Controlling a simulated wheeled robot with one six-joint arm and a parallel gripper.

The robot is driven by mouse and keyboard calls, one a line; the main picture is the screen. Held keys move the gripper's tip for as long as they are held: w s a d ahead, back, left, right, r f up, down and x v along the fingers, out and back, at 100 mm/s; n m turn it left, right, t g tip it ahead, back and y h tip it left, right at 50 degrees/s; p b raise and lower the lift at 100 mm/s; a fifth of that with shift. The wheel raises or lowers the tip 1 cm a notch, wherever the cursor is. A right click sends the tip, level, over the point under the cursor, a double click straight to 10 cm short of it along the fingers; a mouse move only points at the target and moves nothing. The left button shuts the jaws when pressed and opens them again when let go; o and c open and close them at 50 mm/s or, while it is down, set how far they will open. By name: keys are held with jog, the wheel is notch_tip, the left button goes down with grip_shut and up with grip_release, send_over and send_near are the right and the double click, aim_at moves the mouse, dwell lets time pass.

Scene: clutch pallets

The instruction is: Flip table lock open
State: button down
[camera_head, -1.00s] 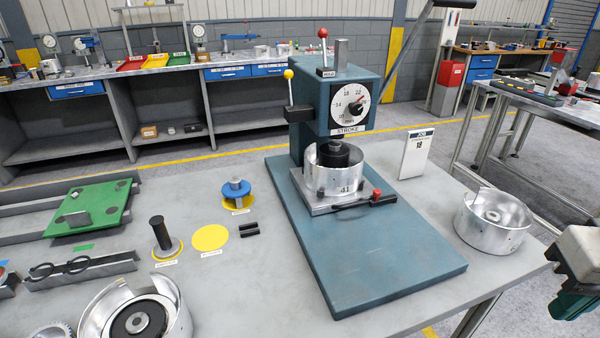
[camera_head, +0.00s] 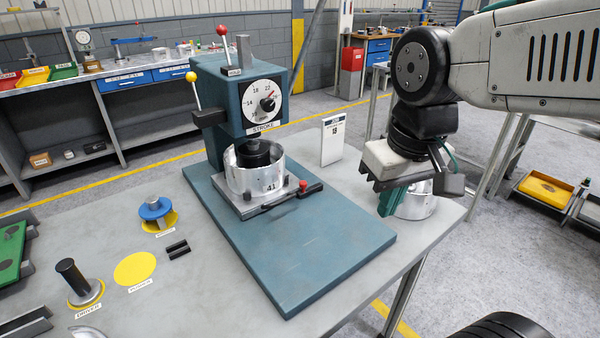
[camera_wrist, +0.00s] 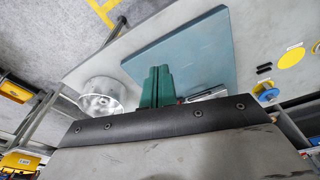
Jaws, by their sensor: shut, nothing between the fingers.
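The table lock is a dark bar with a red knob (camera_head: 303,185), at the front right of the small grey table under the teal press (camera_head: 240,110). A silver ring marked 41 (camera_head: 262,178) sits on that table, below the press ram. My gripper (camera_head: 388,204) hangs at the right, apart from the lock and in front of a second silver housing (camera_head: 420,205). Its green fingers (camera_wrist: 157,87) are together and empty in the wrist view, over the press base (camera_wrist: 195,55). The lock's red knob is not clear in the wrist view.
The press has a yellow-knobbed lever (camera_head: 191,77) and a red-knobbed lever (camera_head: 222,29). A white job card (camera_head: 334,138) stands behind the lock. A blue part (camera_head: 155,208), a black-handled driver (camera_head: 75,277) and a yellow disc (camera_head: 135,268) are at left. The base plate's front (camera_head: 320,255) is clear.

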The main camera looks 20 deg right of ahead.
jog(key=w+a+f+t, duration=0.1)
jog(key=w+f, duration=0.1)
jog(key=w, duration=1.2)
jog(key=w+a+f+n+t, duration=0.1)
jog(key=w+f, duration=0.2)
jog(key=w, duration=1.2)
jog(key=shift+w+a+f+y, duration=0.25)
jog(key=shift+w+y, duration=0.05)
jog(key=x, duration=1)
